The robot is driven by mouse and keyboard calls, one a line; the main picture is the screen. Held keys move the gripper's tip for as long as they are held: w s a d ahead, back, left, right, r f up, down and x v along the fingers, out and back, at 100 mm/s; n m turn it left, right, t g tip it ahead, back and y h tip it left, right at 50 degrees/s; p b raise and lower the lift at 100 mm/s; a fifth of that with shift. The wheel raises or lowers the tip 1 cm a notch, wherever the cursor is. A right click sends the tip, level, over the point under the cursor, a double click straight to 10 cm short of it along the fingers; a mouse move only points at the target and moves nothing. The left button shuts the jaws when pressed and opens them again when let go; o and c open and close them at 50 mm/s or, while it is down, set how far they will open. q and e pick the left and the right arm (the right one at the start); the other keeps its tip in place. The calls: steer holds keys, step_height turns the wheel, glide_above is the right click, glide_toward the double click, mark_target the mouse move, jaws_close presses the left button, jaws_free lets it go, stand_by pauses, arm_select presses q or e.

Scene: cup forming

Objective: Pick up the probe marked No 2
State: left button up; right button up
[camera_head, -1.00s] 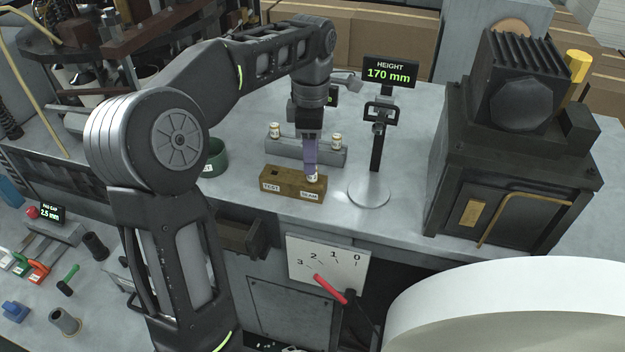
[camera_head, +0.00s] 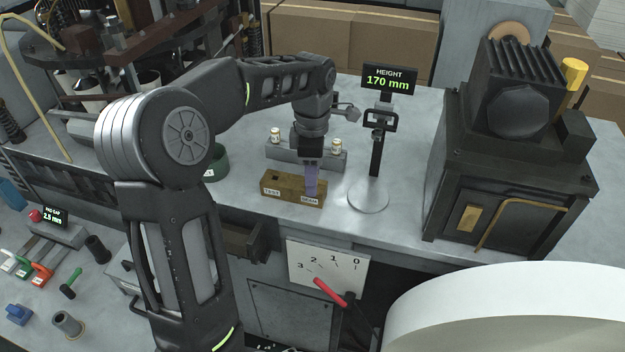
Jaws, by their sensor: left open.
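My left gripper (camera_head: 311,180) points straight down at the right end of the wooden block (camera_head: 283,192) on the bench. Its pale purple fingers are open and reach down to the block's top. They cover that end, so I cannot see what stands between them. Two small cream-capped probes stand in the grey rack behind: a left one (camera_head: 275,135) and a right one (camera_head: 336,146). Their markings are too small to read, so I cannot tell which is No 2. The block has two white labels on its front; the left one reads TEST. My right gripper is not in view.
A height display (camera_head: 389,78) reading 170 mm stands on a post with a round base (camera_head: 368,197), close right of the block. A dark machine (camera_head: 510,190) stands farther right. A green bowl (camera_head: 216,163) is left. Bench is clear between stand and machine.

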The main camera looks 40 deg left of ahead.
arm_select(q)
steer(key=shift+c, duration=0.4)
jaws_close()
stand_by(0.4)
